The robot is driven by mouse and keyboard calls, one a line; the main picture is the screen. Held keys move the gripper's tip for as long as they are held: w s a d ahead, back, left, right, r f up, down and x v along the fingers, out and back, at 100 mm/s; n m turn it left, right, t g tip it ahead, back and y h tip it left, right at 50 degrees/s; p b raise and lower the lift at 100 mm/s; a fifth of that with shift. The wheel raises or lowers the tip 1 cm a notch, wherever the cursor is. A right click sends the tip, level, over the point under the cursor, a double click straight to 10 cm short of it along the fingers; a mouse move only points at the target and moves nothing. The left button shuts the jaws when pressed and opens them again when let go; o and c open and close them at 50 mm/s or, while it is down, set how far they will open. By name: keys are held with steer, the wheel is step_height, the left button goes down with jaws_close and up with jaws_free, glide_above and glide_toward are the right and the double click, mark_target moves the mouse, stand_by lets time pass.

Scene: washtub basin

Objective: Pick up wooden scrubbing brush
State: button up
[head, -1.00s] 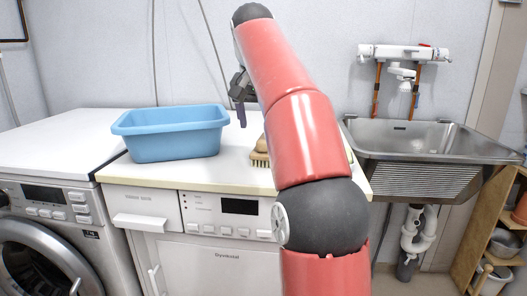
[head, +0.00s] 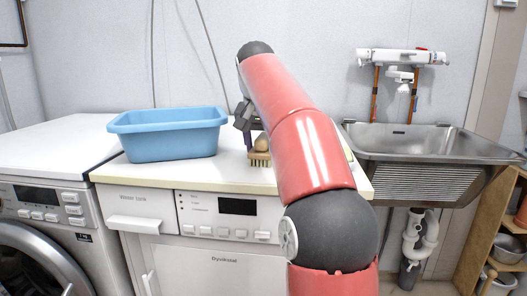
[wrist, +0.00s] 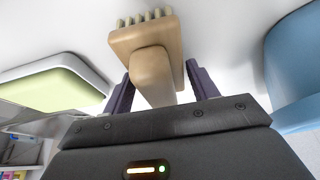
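The wooden scrubbing brush (head: 260,157) lies on the white worktop, partly hidden behind my red arm in the head view. In the wrist view the brush (wrist: 150,62) shows its tan block, a raised wooden handle and pale bristle tufts at the far edge. My gripper (wrist: 160,82) is open, with one dark purple finger on each side of the brush's handle. A gap shows on the right between finger and handle; on the left the finger is close to the wood. I cannot tell whether it touches. In the head view my gripper (head: 247,130) is just above the brush.
A blue plastic tub (head: 168,135) stands left of the brush on the worktop (head: 215,175). A metal sink (head: 430,145) is to the right. In the wrist view, a pale green and white object (wrist: 55,88) lies left of the brush. A washing machine (head: 45,215) stands at left.

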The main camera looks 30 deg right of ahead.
mark_target(264, 134)
steer(key=c, duration=0.7)
steer(key=shift+r, duration=0.1)
step_height(264, 134, up, 8)
steer(key=p, duration=0.5)
steer(key=shift+w+f, duration=0.1)
steer(key=shift+f, duration=0.15)
steer(key=shift+r, duration=1.15)
